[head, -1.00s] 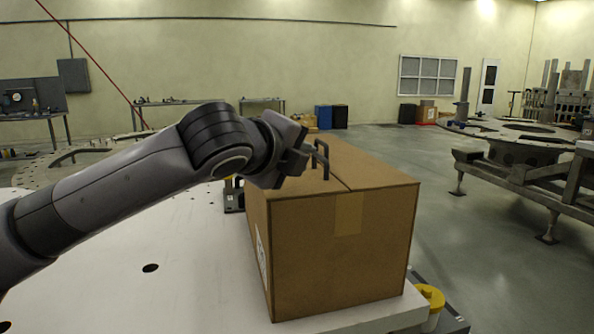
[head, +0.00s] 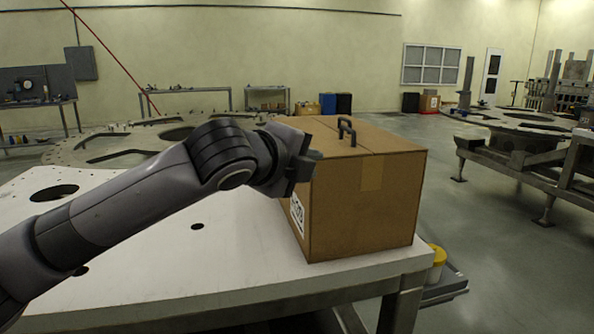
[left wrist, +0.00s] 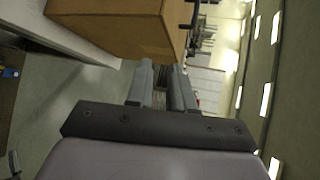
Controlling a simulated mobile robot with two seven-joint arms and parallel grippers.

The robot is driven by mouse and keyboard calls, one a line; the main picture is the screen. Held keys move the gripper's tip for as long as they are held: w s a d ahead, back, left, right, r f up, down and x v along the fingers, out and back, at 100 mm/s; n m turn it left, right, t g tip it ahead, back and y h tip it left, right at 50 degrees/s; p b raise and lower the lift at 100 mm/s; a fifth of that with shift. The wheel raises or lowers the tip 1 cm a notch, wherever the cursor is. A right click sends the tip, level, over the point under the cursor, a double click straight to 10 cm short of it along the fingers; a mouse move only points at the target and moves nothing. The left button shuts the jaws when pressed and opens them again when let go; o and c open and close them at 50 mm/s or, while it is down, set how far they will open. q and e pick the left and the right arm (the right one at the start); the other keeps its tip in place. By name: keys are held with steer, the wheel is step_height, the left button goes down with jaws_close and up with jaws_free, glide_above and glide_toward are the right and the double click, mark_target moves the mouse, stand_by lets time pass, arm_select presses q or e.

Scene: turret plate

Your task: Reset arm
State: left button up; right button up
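My left arm comes in from the left over the white table (head: 130,262). My left gripper (head: 303,168) is beside the near left side of a closed cardboard box (head: 365,205), lower in the picture than the box's dark handle (head: 346,130) and apart from it. In the left wrist view the two fingers (left wrist: 162,68) stand a small way apart with nothing held between them. The box (left wrist: 125,25) shows beyond the fingers at the upper left, with part of its handle at its edge. My right gripper is not in view.
A large plate with cutouts (head: 100,143) lies behind the white table. A yellow cylindrical item (head: 437,262) is by the table's right end. A metal stand with a round plate (head: 520,122) is at the right. Open floor (head: 480,255) lies between.

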arm_select(q)
steer(key=s+a+f+n+h, duration=0.1)
steer(key=s+a+f+n, duration=0.15)
steer(key=f+n, duration=0.8)
steer(key=s+a+f+n, duration=0.1)
steer(key=s+f+n, duration=0.25)
steer(key=f, duration=1.35)
steer(key=s+a+f+n+y, duration=0.3)
steer(key=s+a+f+n, duration=0.2)
steer(key=s+a+f, duration=0.4)
steer(key=s+a+f+n+g+y, duration=0.1)
steer(key=s+a+f+n+y, duration=0.2)
steer(key=s+a+f, duration=0.6)
steer(key=s+f+n, duration=0.2)
steer(key=s+f, duration=0.2)
steer(key=shift+s+g, duration=0.3)
steer(key=shift+s, duration=0.1)
